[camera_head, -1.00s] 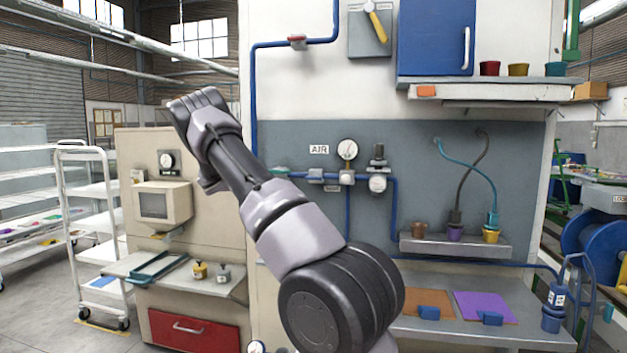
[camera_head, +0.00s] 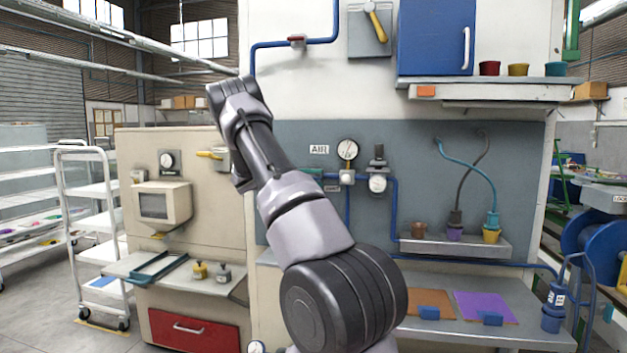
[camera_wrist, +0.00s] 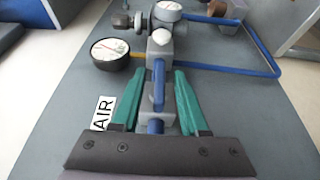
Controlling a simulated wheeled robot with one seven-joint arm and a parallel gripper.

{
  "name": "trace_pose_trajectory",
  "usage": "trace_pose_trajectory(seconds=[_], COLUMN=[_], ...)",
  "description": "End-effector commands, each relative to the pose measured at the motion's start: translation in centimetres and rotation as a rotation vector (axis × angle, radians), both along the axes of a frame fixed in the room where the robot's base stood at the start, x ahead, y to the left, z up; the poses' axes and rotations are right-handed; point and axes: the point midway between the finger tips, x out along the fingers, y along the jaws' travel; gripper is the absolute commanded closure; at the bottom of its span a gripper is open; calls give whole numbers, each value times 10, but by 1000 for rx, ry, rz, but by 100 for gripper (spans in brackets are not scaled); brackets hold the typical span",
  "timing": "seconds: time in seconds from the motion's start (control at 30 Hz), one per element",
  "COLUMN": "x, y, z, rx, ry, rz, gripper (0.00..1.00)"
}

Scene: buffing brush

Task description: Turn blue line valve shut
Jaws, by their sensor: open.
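The blue air line runs across the grey wall panel (camera_head: 500,160) beside the AIR label (camera_head: 319,149). In the wrist view, a small grey valve block (camera_wrist: 157,115) sits on the line, with a blue bar (camera_wrist: 158,85) extending from it; I cannot tell whether that bar is handle or pipe. My gripper (camera_wrist: 157,75) is open, its two teal fingers on either side of the block and bar. Contact is not clear. In the head view my arm hides most of the gripper and the valve; a teal fingertip (camera_head: 311,171) shows.
A round gauge (camera_head: 347,149) and a regulator (camera_head: 347,177) stand close beyond the fingertips. A shelf (camera_head: 455,245) with small cups is to the right. A yellow lever (camera_head: 210,155) is on the beige cabinet at left. A blue cabinet (camera_head: 435,38) hangs above.

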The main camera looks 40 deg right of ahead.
Motion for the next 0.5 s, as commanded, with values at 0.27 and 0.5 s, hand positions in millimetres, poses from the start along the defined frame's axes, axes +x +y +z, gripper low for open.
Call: trace_pose_trajectory(seconds=[0.27, 0.5], x=[0, 1], y=[0, 0], z=[0, 1], rx=[0, 7], ry=[0, -8], rz=[1, 3], gripper=[100, 100])
